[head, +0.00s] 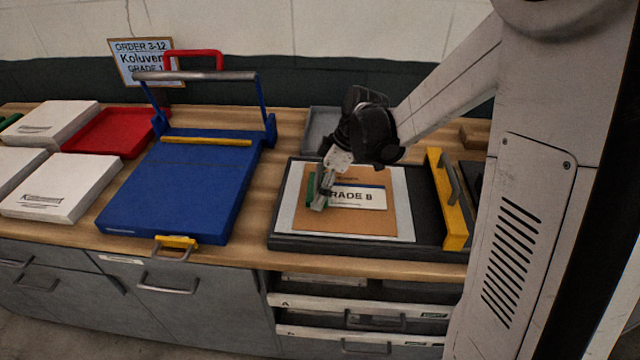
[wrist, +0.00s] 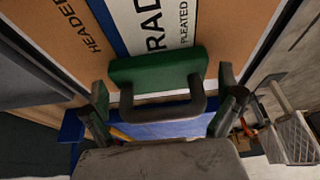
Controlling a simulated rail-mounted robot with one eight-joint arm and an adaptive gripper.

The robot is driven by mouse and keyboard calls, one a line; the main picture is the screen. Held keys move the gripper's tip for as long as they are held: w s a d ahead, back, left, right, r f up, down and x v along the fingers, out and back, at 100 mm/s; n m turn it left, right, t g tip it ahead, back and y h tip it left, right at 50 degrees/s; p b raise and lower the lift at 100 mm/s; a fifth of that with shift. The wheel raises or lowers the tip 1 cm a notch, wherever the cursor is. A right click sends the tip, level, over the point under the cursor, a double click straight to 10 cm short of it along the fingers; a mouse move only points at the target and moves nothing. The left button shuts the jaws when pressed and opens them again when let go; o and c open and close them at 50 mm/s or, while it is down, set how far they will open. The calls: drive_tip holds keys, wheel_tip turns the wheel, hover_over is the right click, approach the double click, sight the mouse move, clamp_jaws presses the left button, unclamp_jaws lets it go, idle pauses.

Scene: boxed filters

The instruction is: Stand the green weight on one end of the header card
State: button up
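The header card (head: 358,197) is white with a blue stripe and reads "GRADE B"; it lies on a brown sheet (head: 350,226), and its print also shows in the wrist view (wrist: 168,22). The green weight (wrist: 158,68), a block with a dark handle (wrist: 165,113), sits across the card's left end as the head view sees it. In the head view the weight (head: 311,187) is mostly hidden by my gripper (head: 319,206). In the wrist view my gripper (wrist: 164,100) is open, its fingers spread either side of the handle with gaps visible.
The brown sheet lies on a white sheet in a dark tray (head: 281,244) with a yellow clamp bar (head: 447,198) at its right. A blue press (head: 180,190), white boxes (head: 62,187) and a red tray (head: 108,132) stand left. A grey bin (head: 320,122) is behind.

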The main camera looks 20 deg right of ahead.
drive_tip(key=shift+r, duration=0.1)
drive_tip(key=v, duration=1.1)
drive_tip(key=s+a+r+m+t+h, duration=0.1)
drive_tip(key=s+r+m+t+h, duration=0.1)
drive_tip(key=s+m, duration=0.4)
drive_tip(key=s+a+r+m+t+h, duration=0.2)
drive_tip(key=s+m, duration=0.5)
drive_tip(key=s, duration=0.6)
drive_tip(key=shift+s+t+p, duration=0.35)
drive_tip(key=shift+s+t, duration=0.05)
drive_tip(key=shift+t, duration=0.3)
drive_tip(key=shift+a, duration=0.1)
drive_tip(key=shift+f+b, duration=0.45)
drive_tip(key=shift+b, duration=0.15)
